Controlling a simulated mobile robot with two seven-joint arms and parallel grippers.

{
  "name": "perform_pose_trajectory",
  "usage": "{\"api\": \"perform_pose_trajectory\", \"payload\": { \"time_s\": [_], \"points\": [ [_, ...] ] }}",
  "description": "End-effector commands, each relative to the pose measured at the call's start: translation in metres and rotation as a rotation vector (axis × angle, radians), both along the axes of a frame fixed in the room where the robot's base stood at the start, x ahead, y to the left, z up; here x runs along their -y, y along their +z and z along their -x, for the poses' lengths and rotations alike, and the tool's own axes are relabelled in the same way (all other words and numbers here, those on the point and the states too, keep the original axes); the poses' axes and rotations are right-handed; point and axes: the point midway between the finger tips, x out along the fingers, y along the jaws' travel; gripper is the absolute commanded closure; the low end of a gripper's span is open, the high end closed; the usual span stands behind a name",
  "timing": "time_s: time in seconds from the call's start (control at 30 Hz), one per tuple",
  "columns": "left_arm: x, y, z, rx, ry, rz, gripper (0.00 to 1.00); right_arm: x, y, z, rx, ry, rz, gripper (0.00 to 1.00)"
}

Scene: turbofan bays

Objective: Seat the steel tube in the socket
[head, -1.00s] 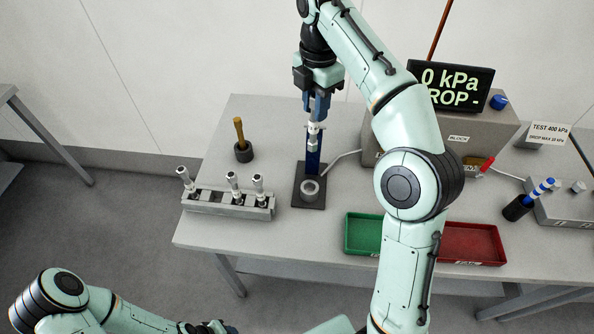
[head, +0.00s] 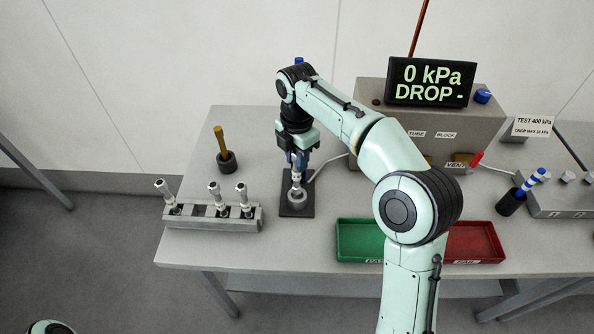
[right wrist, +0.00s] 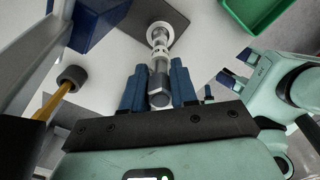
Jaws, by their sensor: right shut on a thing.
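The steel tube (head: 296,181) is upright in my right gripper (head: 297,164). Its lower end is at the round grey socket (head: 297,201), which stands on a dark base plate (head: 297,211). In the right wrist view, the blue fingers of my right gripper (right wrist: 158,84) are shut on the tube (right wrist: 159,58), and its far end overlaps the opening of the socket ring (right wrist: 161,33). I cannot tell how deep the end sits.
Green (head: 343,241) and red (head: 497,243) trays lie to the right. The display (head: 432,82) reads 0 kPa, DROP -.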

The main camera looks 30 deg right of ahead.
Motion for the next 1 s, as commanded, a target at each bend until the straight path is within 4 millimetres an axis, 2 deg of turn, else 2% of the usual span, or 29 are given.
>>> {"api": "perform_pose_trajectory", "payload": {
  "time_s": [0.3,0.67,0.7,0.77,0.8,1.0],
  "points": [
    [0.0,-0.014,0.009,-0.01,0.0,0.0,0.57,0.0,-0.041,0.001,-0.001,-0.001,0.0,1.0],
    [0.0,-0.013,0.009,-0.01,0.0,0.0,0.57,0.0,-0.043,0.0,0.0,0.0,0.0,1.0],
    [0.0,-0.014,0.009,-0.01,0.0,0.0,0.57,0.0,-0.044,0.0,-0.001,0.0,0.0,0.69],
    [0.0,-0.013,0.009,-0.01,0.0,0.0,0.57,0.0,-0.044,0.0,0.0,0.0,0.0,0.5],
    [0.0,-0.013,0.009,-0.01,0.0,0.0,0.57,0.0,-0.044,0.0,0.0,0.0,0.0,0.47],
    [0.0,-0.013,0.009,-0.01,0.0,0.0,0.57,0.0,-0.044,0.0,0.0,0.0,0.0,0.47]
  ]
}}
